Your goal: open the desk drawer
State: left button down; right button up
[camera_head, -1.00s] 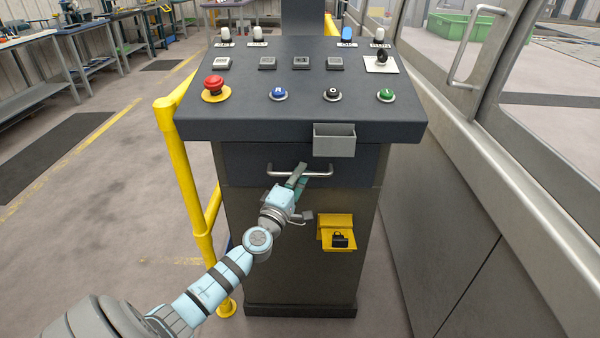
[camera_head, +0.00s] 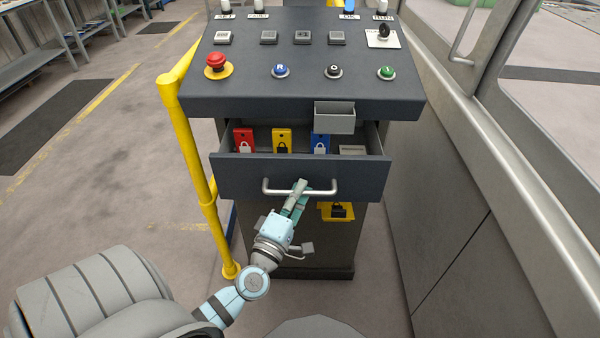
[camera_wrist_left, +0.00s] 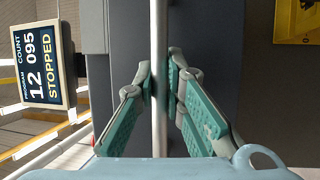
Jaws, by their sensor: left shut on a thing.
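The desk drawer (camera_head: 350,178) under the control panel is pulled out. Inside it stand red (camera_head: 244,140), yellow (camera_head: 282,141) and blue (camera_head: 319,143) padlock cards, with a grey labelled piece (camera_head: 352,150) at the right. A silver bar handle (camera_head: 268,187) is on the drawer front. My left gripper (camera_head: 299,187) is shut on this handle near its middle. In the left wrist view the handle (camera_wrist_left: 158,50) runs upright between the two green fingers (camera_wrist_left: 160,82). My right gripper is not in view.
The control desk (camera_head: 305,95) carries a red emergency button (camera_head: 215,65) and several other buttons. A small grey box (camera_head: 334,117) hangs above the drawer. A yellow rail (camera_head: 190,140) stands at the left and a yellow holder (camera_head: 336,212) sits below the drawer. A machine wall is at the right.

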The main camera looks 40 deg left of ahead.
pick_arm(q)
jog(key=shift+s+d, duration=0.65)
jog(key=shift+s, duration=0.15)
jog(key=shift+s+d, duration=0.6)
jog(key=shift+s, duration=0.2)
jog(key=c, duration=1.9)
grip_release()
jog(key=v, duration=1.2)
jog(key=shift+w+d, duration=0.1)
